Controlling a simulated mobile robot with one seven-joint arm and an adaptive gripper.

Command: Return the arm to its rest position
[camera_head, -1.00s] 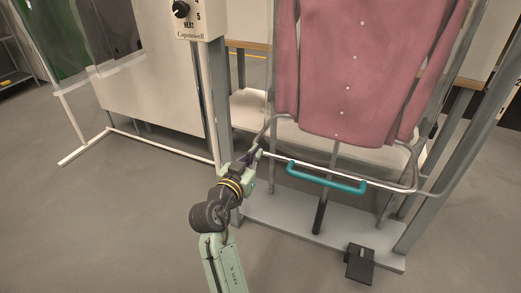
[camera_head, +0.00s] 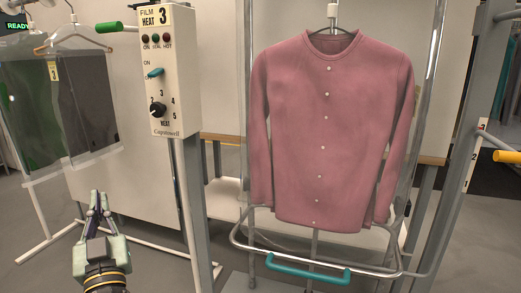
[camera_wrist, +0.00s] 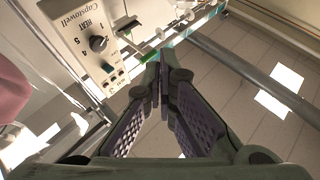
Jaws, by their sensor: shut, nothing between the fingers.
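My gripper (camera_head: 97,203) points up at the lower left of the head view, with its fingers together and nothing between them. It also shows in the wrist view (camera_wrist: 163,75), where the fingers meet near the tips. It stands apart from the control box, the rail and the garments. In the head view the pink buttoned shirt (camera_head: 330,130) hangs on a hanger at the centre right. A pink edge of it shows at the far left of the wrist view (camera_wrist: 12,90).
A control box (camera_head: 170,70) with a dial and switch stands on a post right of my gripper. A teal handle (camera_head: 308,273) sits on the bar under the shirt. Covered garments (camera_head: 85,100) hang at the left. A yellow handle (camera_head: 507,156) juts in at the right.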

